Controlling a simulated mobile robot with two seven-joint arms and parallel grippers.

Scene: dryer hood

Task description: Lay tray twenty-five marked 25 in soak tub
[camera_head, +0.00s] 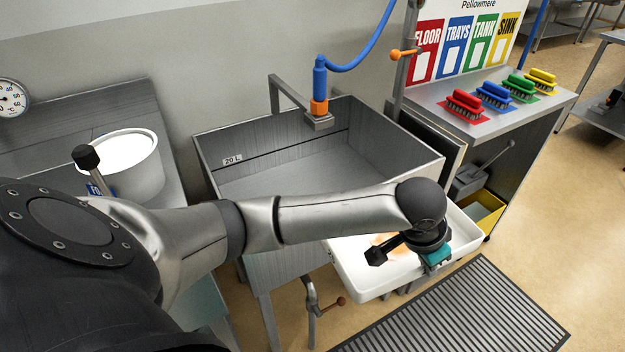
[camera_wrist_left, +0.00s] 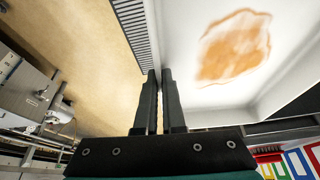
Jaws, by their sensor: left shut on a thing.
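The white tray (camera_head: 352,282) has a brown-orange stain on its floor and is roughly level. It is at the front right corner of the soak tub in the head view and also fills the upper right of the left wrist view (camera_wrist_left: 290,50). No 25 mark is readable on it. My left gripper (camera_head: 436,256) is shut on the tray's rim; its dark fingers are close together in the wrist view (camera_wrist_left: 160,75). The soak tub (camera_head: 390,150) is a grey metal basin with a dark line inside and a "20 L" label. My arm hides part of its front. My right gripper is out of view.
A blue hose with an orange-tipped nozzle (camera_head: 319,95) hangs over the tub's back edge. A white bucket (camera_head: 135,165) stands left of the tub. Coloured brushes (camera_head: 467,105) lie on the right bench. A grey floor grate (camera_head: 460,315) lies in front.

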